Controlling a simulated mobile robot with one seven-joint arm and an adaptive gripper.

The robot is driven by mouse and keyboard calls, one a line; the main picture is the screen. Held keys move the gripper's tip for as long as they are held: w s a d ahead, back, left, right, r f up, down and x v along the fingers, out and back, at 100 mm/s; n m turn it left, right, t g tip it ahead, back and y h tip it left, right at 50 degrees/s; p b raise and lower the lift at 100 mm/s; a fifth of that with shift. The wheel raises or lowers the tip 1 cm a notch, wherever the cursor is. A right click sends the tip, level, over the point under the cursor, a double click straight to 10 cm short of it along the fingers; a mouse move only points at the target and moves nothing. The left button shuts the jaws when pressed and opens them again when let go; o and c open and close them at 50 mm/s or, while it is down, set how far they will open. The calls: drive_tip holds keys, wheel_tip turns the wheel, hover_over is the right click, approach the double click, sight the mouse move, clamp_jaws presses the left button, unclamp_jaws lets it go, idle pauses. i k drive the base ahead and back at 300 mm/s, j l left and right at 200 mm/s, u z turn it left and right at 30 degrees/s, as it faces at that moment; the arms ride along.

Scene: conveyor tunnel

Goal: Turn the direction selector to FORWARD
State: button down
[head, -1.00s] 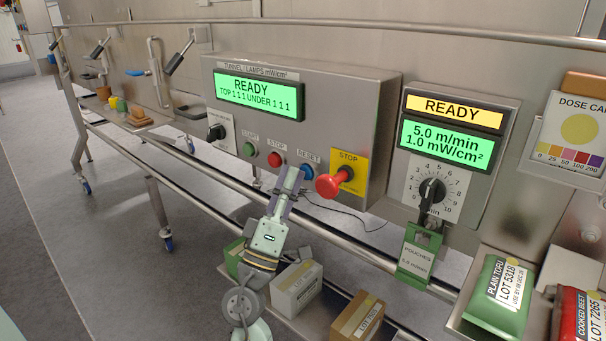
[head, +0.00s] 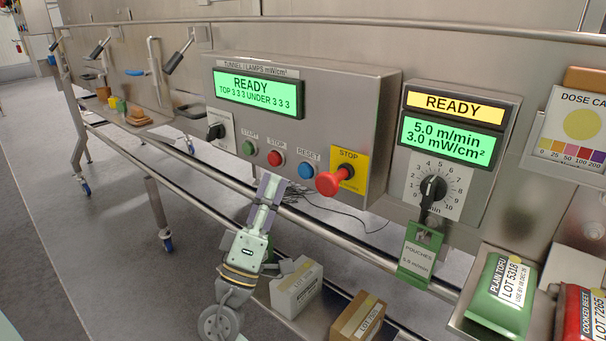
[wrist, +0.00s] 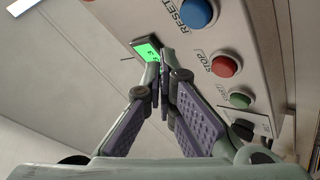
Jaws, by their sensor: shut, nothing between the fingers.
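The direction selector (head: 215,131) is a black rotary knob on a white plate at the left end of the control panel's front. Its markings are too small to read, so I cannot tell its setting. In the wrist view, a dark knob (wrist: 243,128) shows beside the green button, partly hidden by a finger. My gripper (head: 270,180) is shut and empty, in front of and below the buttons, right of and lower than the selector. Its fingertips (wrist: 160,88) meet in the wrist view and appear apart from the panel.
Green START (head: 248,148), red STOP (head: 275,158) and blue RESET (head: 306,171) buttons lie right of the selector. A red emergency stop (head: 329,184) juts out farther right. A rail (head: 320,232) runs below the panel. Boxes (head: 296,288) stand under my gripper.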

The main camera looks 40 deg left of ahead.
sight(217, 130)
drive_tip(key=u, duration=1.45)
